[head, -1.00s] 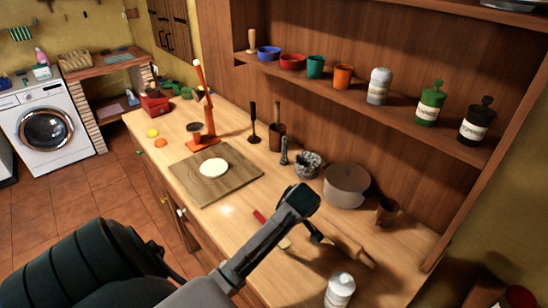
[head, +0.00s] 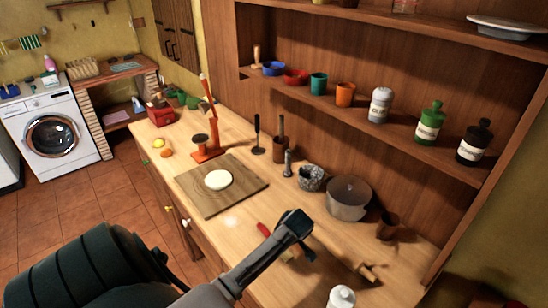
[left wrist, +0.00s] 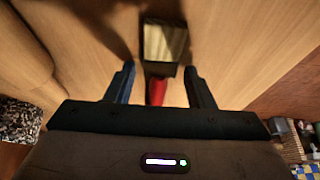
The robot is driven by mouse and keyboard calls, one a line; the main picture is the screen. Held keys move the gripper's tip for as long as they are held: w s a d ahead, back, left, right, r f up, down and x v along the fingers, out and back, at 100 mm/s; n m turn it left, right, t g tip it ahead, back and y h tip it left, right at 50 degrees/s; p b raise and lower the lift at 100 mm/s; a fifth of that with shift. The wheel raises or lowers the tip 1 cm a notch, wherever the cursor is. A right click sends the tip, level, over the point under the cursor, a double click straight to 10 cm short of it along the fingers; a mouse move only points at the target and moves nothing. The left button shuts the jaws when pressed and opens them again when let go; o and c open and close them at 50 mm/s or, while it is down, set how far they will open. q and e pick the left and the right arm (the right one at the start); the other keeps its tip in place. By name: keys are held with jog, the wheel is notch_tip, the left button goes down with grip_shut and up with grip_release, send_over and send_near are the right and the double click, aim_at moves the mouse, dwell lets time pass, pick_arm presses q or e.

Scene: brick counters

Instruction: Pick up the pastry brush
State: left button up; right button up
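The pastry brush lies on the wooden counter, and its red handle (head: 263,229) shows beside my left gripper in the head view. In the left wrist view the pale bristle head (left wrist: 165,42) and red handle (left wrist: 157,92) of the brush lie between the two fingers. My left gripper (left wrist: 160,82) is open, with a finger on each side of the brush and gaps between. In the head view my left gripper (head: 300,242) hides part of the brush. My right gripper is in neither view.
A rolling pin (head: 352,262) lies just right of my left gripper, and a white-topped bottle (head: 341,297) stands in front. A cutting board (head: 195,190) with a round of dough (head: 218,180) is left. A pot (head: 347,200) and cup (head: 387,226) stand behind.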

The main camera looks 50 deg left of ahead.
pick_arm(q)
jog(key=c, duration=0.7)
